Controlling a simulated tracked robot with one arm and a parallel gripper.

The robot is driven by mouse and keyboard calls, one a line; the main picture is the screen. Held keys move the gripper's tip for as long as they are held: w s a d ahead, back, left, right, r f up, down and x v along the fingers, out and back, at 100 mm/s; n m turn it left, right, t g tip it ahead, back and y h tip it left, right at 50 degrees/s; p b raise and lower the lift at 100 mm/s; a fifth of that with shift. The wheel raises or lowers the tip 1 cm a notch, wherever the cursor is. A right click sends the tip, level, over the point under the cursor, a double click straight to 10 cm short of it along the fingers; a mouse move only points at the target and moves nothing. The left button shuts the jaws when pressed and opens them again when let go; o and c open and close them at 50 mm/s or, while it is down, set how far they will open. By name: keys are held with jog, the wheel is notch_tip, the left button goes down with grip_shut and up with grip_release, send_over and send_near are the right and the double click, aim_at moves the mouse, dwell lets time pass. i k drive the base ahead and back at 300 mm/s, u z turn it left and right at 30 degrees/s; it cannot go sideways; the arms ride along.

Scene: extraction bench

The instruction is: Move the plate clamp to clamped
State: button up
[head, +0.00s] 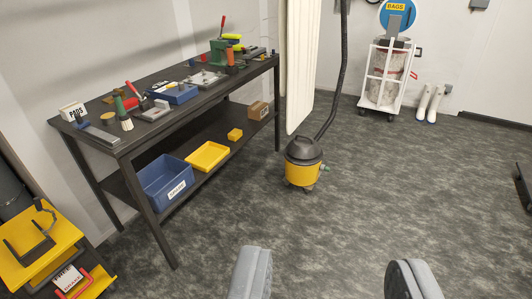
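My gripper (330,278) shows at the bottom of the head view. Its two grey fingers are wide apart with only floor between them. The dark workbench (236,92) stands at the upper left, well away from the gripper. On its near half a small device with a red handle (134,91) stands by a grey plate-like block (155,113). It may be the plate clamp, but it is too small to tell, and so is its position. A green device with a red lever (217,50) stands at the bench's far end.
A blue bin (165,185) and a yellow tray (207,156) sit on the bench's lower shelf. A yellow-black vacuum (303,165) with a hose stands right of the bench. A yellow cart (30,262) is at lower left. The floor (400,190) at centre and right is clear.

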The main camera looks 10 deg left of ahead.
aim_at(141, 99)
jog(key=z, duration=0.05)
jog(key=i, duration=0.85)
jog(key=u, duration=1.5)
jog(key=i, duration=2.9)
jog(key=z, duration=1.05)
